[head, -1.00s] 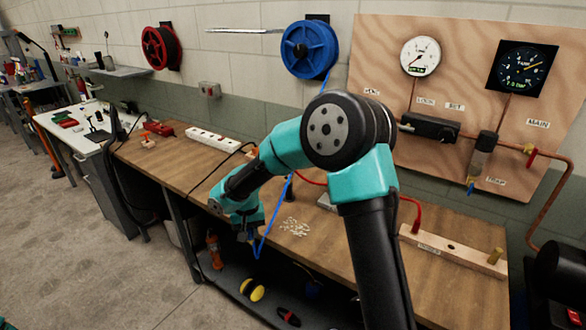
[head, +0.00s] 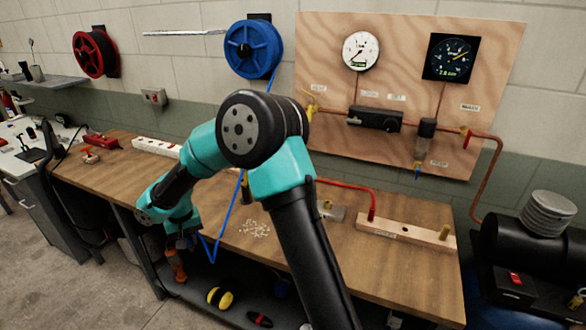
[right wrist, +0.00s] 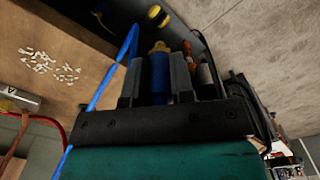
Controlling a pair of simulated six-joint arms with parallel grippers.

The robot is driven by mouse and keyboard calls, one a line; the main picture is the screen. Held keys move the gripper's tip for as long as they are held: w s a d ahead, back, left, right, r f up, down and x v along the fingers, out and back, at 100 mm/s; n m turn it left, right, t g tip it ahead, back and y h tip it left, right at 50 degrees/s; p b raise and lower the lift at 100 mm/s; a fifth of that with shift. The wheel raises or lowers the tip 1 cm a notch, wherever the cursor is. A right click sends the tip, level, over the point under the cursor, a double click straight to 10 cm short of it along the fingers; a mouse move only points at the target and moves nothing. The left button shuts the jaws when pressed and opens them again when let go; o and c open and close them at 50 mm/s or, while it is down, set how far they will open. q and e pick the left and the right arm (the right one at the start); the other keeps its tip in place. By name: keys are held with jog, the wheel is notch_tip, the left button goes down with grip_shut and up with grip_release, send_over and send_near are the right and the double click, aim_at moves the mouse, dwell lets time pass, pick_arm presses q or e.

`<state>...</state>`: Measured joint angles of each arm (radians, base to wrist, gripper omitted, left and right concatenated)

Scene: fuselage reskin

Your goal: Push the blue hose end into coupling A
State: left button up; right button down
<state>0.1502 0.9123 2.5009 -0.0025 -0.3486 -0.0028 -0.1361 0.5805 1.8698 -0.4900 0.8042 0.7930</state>
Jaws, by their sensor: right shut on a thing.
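My right gripper (head: 186,243) hangs just off the front edge of the workbench, left of my arm's upper link. In the right wrist view its jaws (right wrist: 158,80) are shut on the blue hose end (right wrist: 160,72), a blue sleeve with a brass tip. The blue hose (head: 225,218) loops beside the gripper and runs up behind my arm toward the blue reel (head: 253,48). A grey metal block (head: 332,213) on the bench, partly near my arm, carries a label A in the right wrist view (right wrist: 18,98); I take it as coupling A. The hose end is well apart from it. My left gripper is out of view.
Small white bits (head: 254,229) lie on the bench (head: 420,262). A red hose (head: 350,185) runs to a wooden block (head: 405,231) at right. A white power strip (head: 156,147) lies at the back. A lower shelf holds a yellow-black item (head: 220,297).

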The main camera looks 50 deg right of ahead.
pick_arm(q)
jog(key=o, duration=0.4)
pick_arm(e)
jog(key=w+d+r, duration=0.1)
jog(key=d+r, duration=0.1)
jog(key=d, duration=0.9)
jog(key=w+d+r, duration=0.1)
jog(key=w+d, duration=0.1)
jog(key=d, duration=0.9)
jog(key=s+d+r, duration=0.2)
jog(key=s+d, duration=0.1)
jog(key=d, duration=0.7)
jog(key=s+d+r+n, duration=0.1)
jog(key=s+d+r, duration=0.1)
jog(key=d, duration=0.7)
jog(key=shift+s+d, duration=0.35)
jog(key=shift+s, duration=0.25)
